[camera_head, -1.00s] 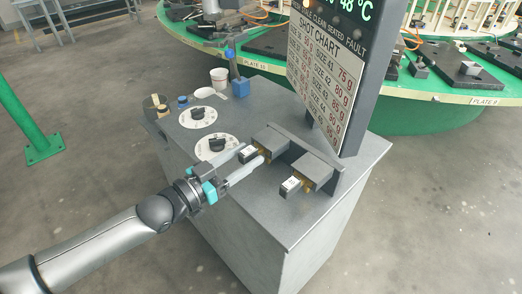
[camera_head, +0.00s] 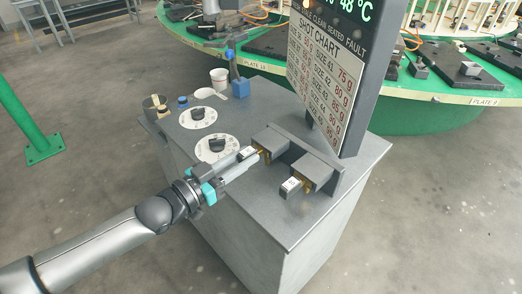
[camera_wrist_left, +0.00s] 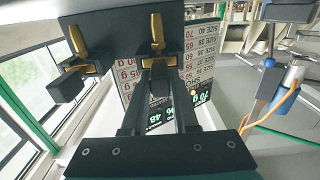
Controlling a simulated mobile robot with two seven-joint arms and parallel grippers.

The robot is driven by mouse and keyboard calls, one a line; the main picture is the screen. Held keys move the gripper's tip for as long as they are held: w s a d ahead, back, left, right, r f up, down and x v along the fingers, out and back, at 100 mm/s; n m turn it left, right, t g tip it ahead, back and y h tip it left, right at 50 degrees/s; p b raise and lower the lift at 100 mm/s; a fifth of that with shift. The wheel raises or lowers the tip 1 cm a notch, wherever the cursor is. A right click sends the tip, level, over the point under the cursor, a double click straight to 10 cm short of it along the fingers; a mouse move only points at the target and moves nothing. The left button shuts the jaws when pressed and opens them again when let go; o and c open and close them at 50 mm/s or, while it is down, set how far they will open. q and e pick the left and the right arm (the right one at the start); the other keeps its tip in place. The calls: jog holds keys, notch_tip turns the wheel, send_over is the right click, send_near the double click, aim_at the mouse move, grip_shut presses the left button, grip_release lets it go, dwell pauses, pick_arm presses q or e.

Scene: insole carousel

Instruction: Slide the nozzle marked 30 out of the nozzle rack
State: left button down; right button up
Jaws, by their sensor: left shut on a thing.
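The nozzle rack (camera_head: 270,140) is a pair of dark grey holders on the grey cabinet top, below the shot chart sign. A dark nozzle block with a white label (camera_head: 247,153) sits at the left holder, its brass part still at the holder. The label's number is too small to read. My left gripper (camera_head: 243,163) is shut on this block; in the left wrist view, the fingers clasp the block (camera_wrist_left: 159,84) below its brass stem (camera_wrist_left: 157,35). A second nozzle (camera_head: 290,186) sits in the right holder; it also shows in the left wrist view (camera_wrist_left: 66,87). My right gripper is not in view.
Two white dials (camera_head: 216,147) with dark knobs lie left of the rack. A white cup (camera_head: 219,78), a blue block (camera_head: 240,88) and small containers (camera_head: 152,105) stand farther back. The shot chart sign (camera_head: 325,75) rises behind the rack. The cabinet's front corner is clear.

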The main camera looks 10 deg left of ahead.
pick_arm(q)
jog(key=p+v, duration=0.4)
jog(key=v, duration=0.4)
dwell(0.9)
jog(key=shift+s+a, duration=0.1)
